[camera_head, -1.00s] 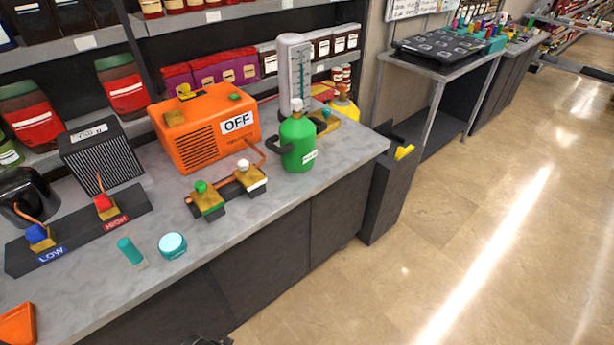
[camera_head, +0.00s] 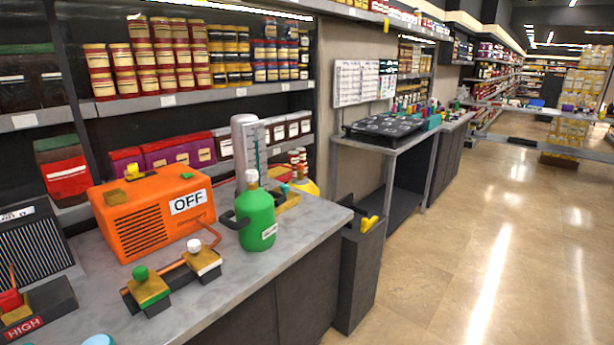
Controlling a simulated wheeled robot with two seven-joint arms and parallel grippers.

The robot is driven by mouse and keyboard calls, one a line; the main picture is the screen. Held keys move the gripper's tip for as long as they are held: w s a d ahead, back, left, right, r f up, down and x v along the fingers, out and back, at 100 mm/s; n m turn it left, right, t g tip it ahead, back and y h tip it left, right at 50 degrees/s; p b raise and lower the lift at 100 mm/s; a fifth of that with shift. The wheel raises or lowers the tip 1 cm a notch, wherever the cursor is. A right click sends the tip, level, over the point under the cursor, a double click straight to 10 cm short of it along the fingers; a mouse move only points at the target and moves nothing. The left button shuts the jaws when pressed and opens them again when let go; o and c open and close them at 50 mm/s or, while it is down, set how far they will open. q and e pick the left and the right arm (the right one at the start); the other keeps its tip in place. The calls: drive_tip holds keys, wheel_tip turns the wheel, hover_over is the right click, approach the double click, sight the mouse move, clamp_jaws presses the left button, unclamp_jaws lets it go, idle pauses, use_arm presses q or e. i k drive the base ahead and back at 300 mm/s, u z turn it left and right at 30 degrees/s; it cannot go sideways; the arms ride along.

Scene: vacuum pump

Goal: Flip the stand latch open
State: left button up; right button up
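I cannot make out which part is the stand latch. A grey upright stand with a gauge face (camera_head: 249,150) is at the back of the counter, behind a green bottle (camera_head: 255,215) with a white cap. A small yellow piece (camera_head: 287,197) lies at its foot, partly hidden by the bottle. The orange vacuum pump (camera_head: 150,212) sits to the left with an OFF label and a yellow part on top. In front of it is a manifold with a green-knobbed valve (camera_head: 147,291) and a white-knobbed valve (camera_head: 203,261). Neither gripper shows.
The grey counter (camera_head: 318,221) ends at the right. Beyond it stand a dark bin (camera_head: 357,270) with a yellow item and a side table (camera_head: 402,140) with a black tray. Jar shelves line the back wall. The floor (camera_head: 440,250) at right is clear.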

sight(366, 224)
drive_tip(key=z, duration=0.45)
drive_tip(key=k, duration=0.6)
drive_tip(key=z, duration=0.75)
drive_tip(key=i, duration=1.3)
drive_tip(key=u, duration=1.2)
drive_tip(key=i, duration=0.95)
drive_tip(key=u, duration=1.1)
